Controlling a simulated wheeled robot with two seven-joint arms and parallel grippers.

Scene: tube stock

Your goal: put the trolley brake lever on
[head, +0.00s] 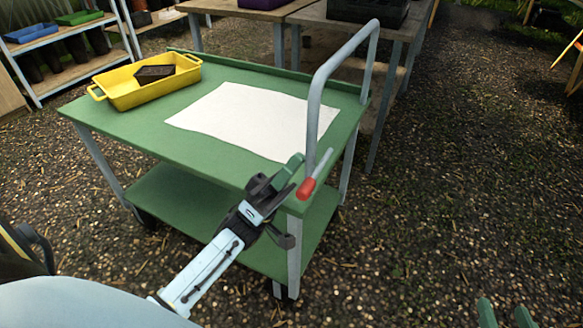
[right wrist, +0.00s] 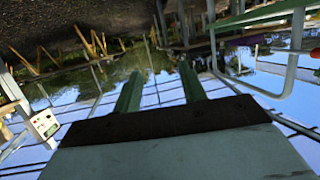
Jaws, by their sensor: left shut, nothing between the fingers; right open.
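The green trolley (head: 150,170) stands in the middle of the head view with a grey push handle (head: 314,110) at its right end. The brake lever, a short grey rod with a red grip (head: 307,188), sits at the near right corner, the red end low and towards me. My left gripper (head: 294,168) is shut and empty, just left of the red grip; I cannot tell whether it touches. My right gripper (head: 506,314) is open and empty at the bottom right, well away from the lever. Its two green fingers (right wrist: 160,85) show in the right wrist view.
On the trolley top are a white sheet (head: 250,120) and a yellow tray (head: 130,92) with a dark small tray in it. Wooden tables (head: 280,15) stand behind, and a shelf with trays (head: 60,45) is at the back left. The gravel floor right of the trolley is clear.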

